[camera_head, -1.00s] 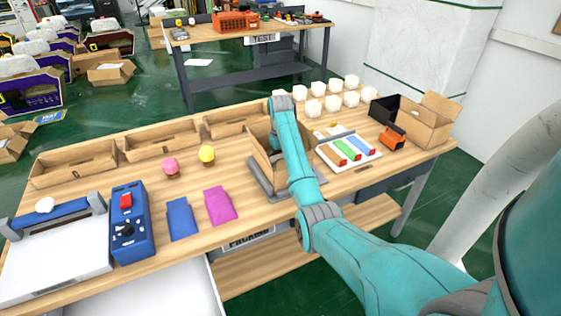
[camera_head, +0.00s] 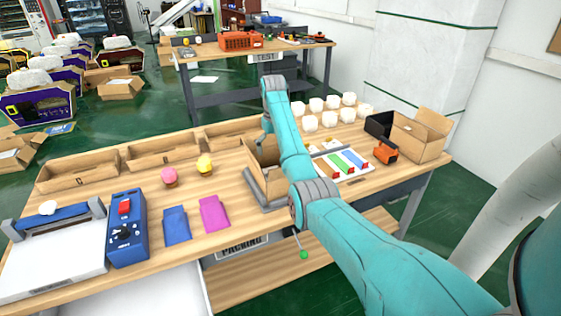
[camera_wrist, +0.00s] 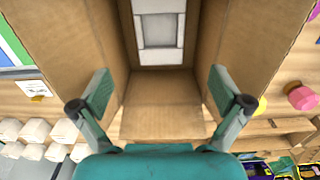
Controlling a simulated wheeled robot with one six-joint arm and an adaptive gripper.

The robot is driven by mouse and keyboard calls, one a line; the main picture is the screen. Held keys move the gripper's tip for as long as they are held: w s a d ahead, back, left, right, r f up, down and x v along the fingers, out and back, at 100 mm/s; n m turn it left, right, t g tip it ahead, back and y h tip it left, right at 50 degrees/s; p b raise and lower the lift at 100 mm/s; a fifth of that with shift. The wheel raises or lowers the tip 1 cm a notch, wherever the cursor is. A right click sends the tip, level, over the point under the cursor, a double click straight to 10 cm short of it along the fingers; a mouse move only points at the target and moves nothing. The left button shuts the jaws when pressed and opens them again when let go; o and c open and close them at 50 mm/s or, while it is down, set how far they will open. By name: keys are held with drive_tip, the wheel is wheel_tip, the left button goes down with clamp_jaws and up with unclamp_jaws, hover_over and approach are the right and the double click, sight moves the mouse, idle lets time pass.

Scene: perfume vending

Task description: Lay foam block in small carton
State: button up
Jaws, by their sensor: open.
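My gripper (camera_wrist: 160,93) is open and empty, pointing down over the small carton, its two fingers spread between the carton's side flaps. The small brown carton (camera_wrist: 128,50) stands open on the table; it also shows in the head view (camera_head: 256,178), partly behind my arm. A white foam block (camera_wrist: 143,30) with a grey rectangular middle lies low inside the carton, apart from the fingers; its upper end is cut off by the frame edge. In the head view, my arm hides most of the gripper. Several more white foam blocks (camera_head: 311,123) stand at the table's back right.
Right of the carton are a tray of coloured strips (camera_head: 345,164), an orange device (camera_head: 385,153) and a larger open box (camera_head: 418,138). Left are pink (camera_head: 169,176) and yellow (camera_head: 205,164) items, pouches (camera_head: 214,213), a blue control box (camera_head: 127,228) and low bins (camera_head: 160,150).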

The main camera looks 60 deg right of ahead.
drive_tip(key=shift+r, duration=0.95)
